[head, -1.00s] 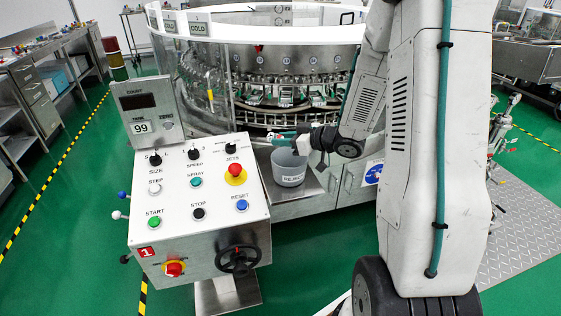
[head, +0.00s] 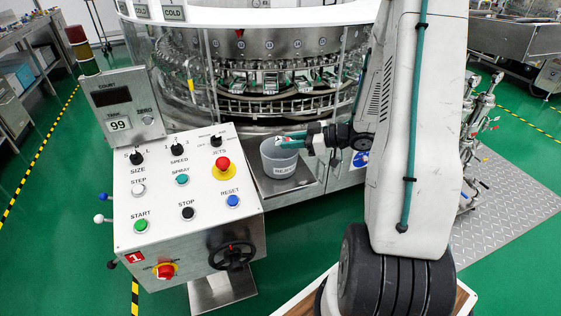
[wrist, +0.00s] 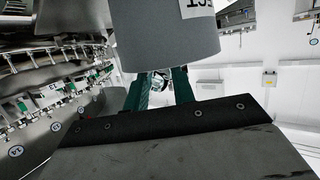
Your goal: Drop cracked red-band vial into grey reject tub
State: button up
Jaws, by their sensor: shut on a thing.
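The grey reject tub (head: 279,160) stands on a metal ledge at the front of the washer. Its grey wall and upside-down label fill the top of the wrist view (wrist: 165,35). My gripper (head: 291,138) is at the tub's mouth in the head view, reaching in from the right. In the wrist view its teal fingers (wrist: 160,82) show just past the tub's rim. It is shut on the vial (wrist: 158,79), a small clear glass piece between the fingers. Most of the vial is hidden, and I cannot make out its crack or band clearly.
The control panel (head: 182,190) with buttons and a handwheel (head: 232,257) stands close left of the tub. The round washer (head: 270,75) with its clear guard rises behind. Green floor (head: 70,200) is open at the left.

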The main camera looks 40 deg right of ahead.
jog(key=shift+f, duration=0.2)
jog(key=o, duration=1)
jog(key=shift+o, duration=0.2)
jog(key=v, duration=0.7)
jog(key=shift+s+d+r, duration=0.2)
jog(key=shift+s+d, duration=0.05)
jog(key=shift+s, duration=0.05)
